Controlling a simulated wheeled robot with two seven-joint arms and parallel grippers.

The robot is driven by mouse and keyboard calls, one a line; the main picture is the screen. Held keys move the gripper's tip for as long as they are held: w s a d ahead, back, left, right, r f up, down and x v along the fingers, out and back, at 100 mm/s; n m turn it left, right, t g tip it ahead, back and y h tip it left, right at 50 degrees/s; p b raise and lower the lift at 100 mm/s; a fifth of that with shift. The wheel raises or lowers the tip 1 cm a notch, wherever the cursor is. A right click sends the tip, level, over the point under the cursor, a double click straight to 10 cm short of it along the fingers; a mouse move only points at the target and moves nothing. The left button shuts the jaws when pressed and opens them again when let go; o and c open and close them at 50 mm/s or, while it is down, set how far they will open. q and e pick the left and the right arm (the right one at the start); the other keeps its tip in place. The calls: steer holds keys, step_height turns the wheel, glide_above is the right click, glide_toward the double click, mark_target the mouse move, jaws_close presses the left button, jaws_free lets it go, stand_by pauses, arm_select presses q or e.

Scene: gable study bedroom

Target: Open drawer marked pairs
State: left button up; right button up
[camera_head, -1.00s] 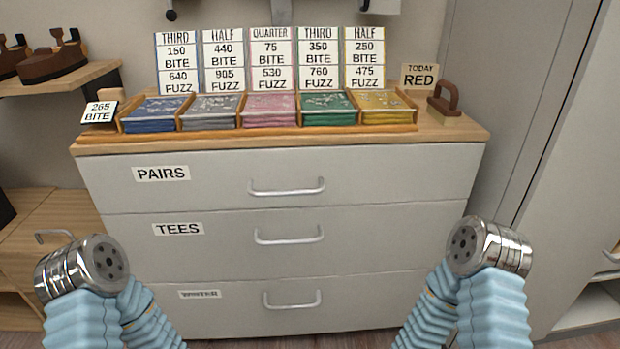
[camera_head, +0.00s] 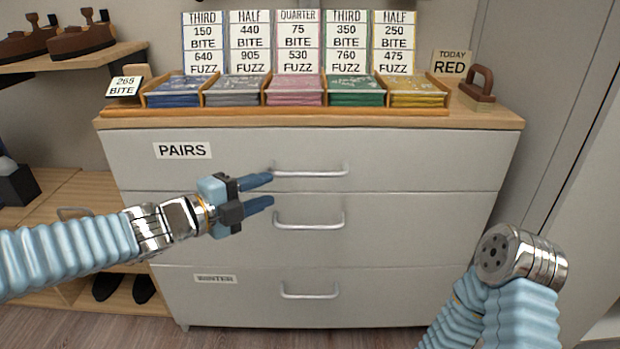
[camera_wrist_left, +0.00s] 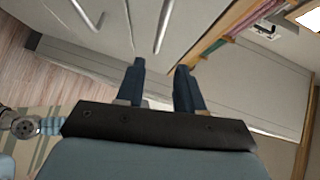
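The drawer marked PAIRS (camera_head: 400,160) is the top drawer of a pale grey chest and is shut flush. Its silver bar handle (camera_head: 310,174) is at the middle of its front. My left gripper (camera_head: 272,191) is open and empty in front of the chest, with its blue fingertips just left of the handle and slightly below it. In the left wrist view the two fingers (camera_wrist_left: 160,72) stand apart with nothing between them, and handle bars show beyond. My right arm's wrist end shows at lower right, but its gripper fingers are not seen.
A middle drawer (camera_head: 420,225) with its handle and a WINTER drawer (camera_head: 400,295) lie below; my left arm hides the middle label. The chest top holds a tray of coloured packets (camera_head: 295,112) and a brown stamp (camera_head: 478,85). A tall grey cabinet (camera_head: 550,100) stands at right.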

mark_target(307, 176)
arm_select(q)
steer(key=b+x, duration=0.1)
steer(key=x, duration=1.2)
steer(key=shift+f, duration=0.1)
jaws_close()
